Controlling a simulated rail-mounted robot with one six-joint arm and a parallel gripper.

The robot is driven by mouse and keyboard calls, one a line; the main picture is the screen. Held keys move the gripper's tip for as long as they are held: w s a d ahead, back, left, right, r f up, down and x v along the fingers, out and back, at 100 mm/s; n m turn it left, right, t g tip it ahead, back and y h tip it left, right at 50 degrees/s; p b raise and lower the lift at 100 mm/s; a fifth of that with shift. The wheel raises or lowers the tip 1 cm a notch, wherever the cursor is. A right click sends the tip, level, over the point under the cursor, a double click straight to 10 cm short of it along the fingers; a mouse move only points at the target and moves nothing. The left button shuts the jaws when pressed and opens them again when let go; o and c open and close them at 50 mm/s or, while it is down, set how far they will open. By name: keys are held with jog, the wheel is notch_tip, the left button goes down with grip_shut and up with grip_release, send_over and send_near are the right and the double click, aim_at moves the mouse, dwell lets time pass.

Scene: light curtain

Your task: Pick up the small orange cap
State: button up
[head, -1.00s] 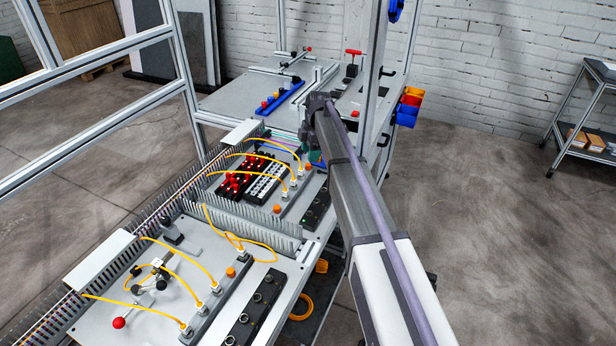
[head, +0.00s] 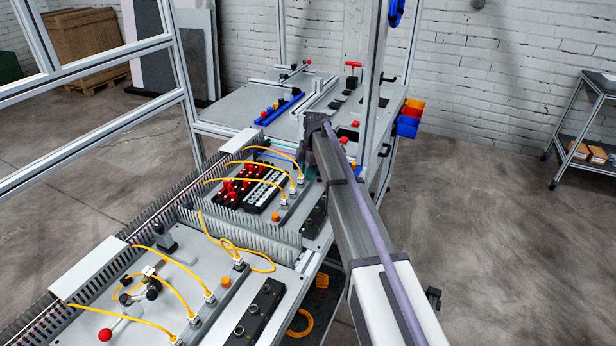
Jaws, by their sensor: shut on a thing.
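Two small orange caps show in the head view. One orange cap (head: 276,217) sits on the strip of the farther lower panel. Another orange cap (head: 225,282) sits on the strip of the nearer panel. My arm reaches from the bottom right to the far end of the farther panel. My gripper is hidden behind my own arm there, so its fingers and anything between them do not show. I cannot tell whether a further cap is behind the arm.
Yellow cables (head: 180,290) arch over both panels. A slotted grey duct (head: 240,218) divides them. An aluminium post (head: 372,90) stands just beyond the arm. Blue, yellow and red bins (head: 408,118) hang on the right. The floor at right is open.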

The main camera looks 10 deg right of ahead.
grip_shut()
notch_tip(320, 180, up, 10)
jog(key=p, duration=1)
